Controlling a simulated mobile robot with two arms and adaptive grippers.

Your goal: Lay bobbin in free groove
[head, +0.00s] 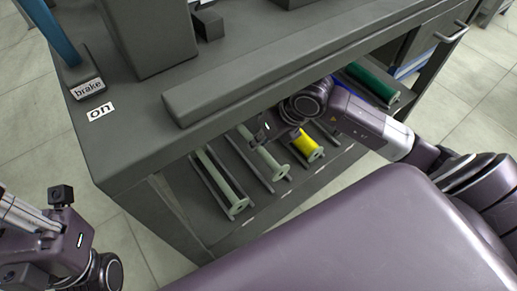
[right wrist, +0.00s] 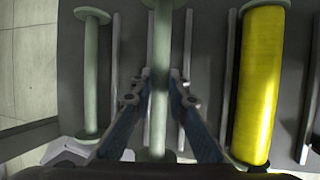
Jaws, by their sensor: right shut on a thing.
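A pale green bare bobbin (head: 264,157) lies lengthwise along the rails of the shelf under the bench top. My right gripper (head: 266,130) is over its far part. In the right wrist view my right gripper (right wrist: 161,95) has one finger on each side of this bobbin (right wrist: 160,60) and is shut on it. Thin rails show on both sides of it; I cannot tell whether it rests between them or is slightly raised. My left arm (head: 45,240) shows at the lower left, but I cannot make out its fingertips.
Another pale green bobbin (head: 222,180) lies to the left and a yellow-wound bobbin (head: 308,145) to the right. A green-wound bobbin (head: 372,82) lies farther right, beyond my right arm. The bench top's front edge (head: 220,135) overhangs the shelf. A blue brake lever (head: 50,32) stands at the upper left.

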